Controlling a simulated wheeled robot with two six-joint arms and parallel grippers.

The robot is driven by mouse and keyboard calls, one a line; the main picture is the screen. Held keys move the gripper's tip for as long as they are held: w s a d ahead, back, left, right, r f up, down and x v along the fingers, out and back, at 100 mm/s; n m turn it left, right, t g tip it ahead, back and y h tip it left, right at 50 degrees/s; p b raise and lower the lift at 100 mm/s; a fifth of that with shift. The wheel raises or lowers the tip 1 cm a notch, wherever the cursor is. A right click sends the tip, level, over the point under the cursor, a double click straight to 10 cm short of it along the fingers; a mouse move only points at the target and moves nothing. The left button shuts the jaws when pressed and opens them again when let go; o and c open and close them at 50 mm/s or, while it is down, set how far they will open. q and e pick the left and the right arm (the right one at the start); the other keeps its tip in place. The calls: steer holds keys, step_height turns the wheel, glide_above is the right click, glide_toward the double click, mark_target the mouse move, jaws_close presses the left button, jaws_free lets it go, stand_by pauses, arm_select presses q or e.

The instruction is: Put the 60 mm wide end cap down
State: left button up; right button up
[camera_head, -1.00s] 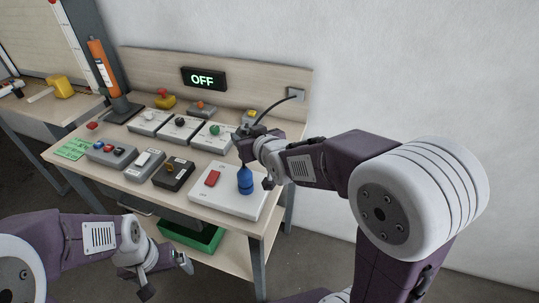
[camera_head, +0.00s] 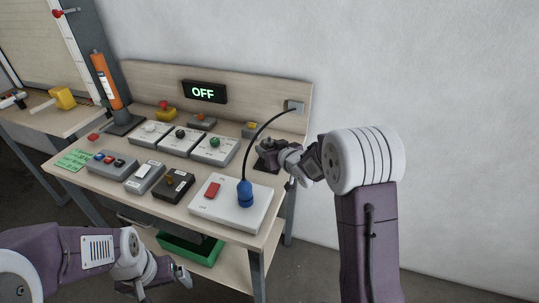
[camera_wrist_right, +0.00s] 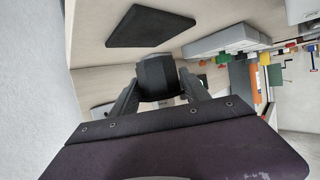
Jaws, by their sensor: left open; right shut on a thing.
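My right gripper (camera_head: 268,153) is over the back right part of the bench, beside the black cable. In the right wrist view its two dark fingers (camera_wrist_right: 157,92) are shut on a dark grey block-like piece, which I take to be the end cap (camera_wrist_right: 156,76). A flat black pad (camera_wrist_right: 150,25) lies on the wooden top just beyond the held piece in that view; I cannot tell the gap between them. In the head view the held piece hardly stands out from the gripper. My left gripper (camera_head: 163,284) is open and empty, low in front of the bench.
A white box (camera_head: 225,215) with a red switch and a blue plug (camera_head: 245,193) stands at the bench's front right; a cable arches to the wall socket (camera_head: 295,107). Several control boxes fill the middle. An OFF sign (camera_head: 204,92) is behind. A green bin (camera_head: 190,249) is below.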

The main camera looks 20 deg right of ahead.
step_height(320, 180, down, 2)
steer(key=shift+f, duration=0.55)
steer(key=shift+w, duration=0.1)
steer(key=shift+r, duration=0.1)
steer(key=shift+b, duration=0.3)
steer(key=shift+f, duration=0.2)
steer(key=o, duration=1.4)
